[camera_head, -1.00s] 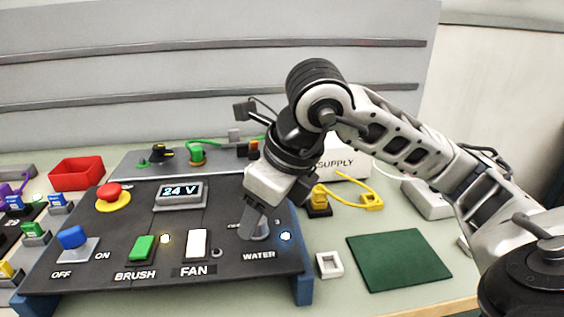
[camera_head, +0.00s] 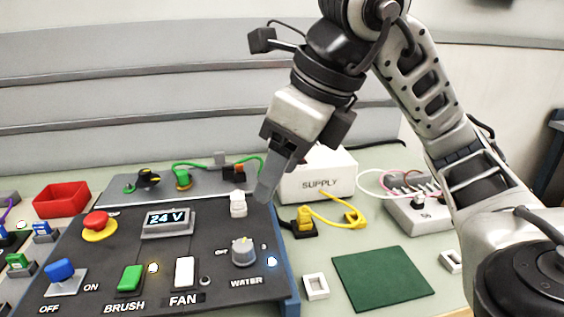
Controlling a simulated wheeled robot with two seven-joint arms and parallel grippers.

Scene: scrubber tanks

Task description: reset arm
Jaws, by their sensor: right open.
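My right gripper (camera_head: 272,178) is in the upper middle of the head view, raised above the right edge of the dark control panel (camera_head: 215,268). Its jaws are open and nothing is seen between them. The grey WATER knob (camera_head: 243,251) stands on the panel below it, apart from the fingers, with a lit lamp (camera_head: 272,261) beside it. My right arm reaches in from the right. My left gripper is not in the view.
The panel also bears a red button (camera_head: 96,221), a 24 V display (camera_head: 167,219), a green BRUSH switch (camera_head: 131,278) and a white FAN switch (camera_head: 184,271). A white SUPPLY box (camera_head: 318,182) stands behind. A green mat (camera_head: 383,278) lies clear at right.

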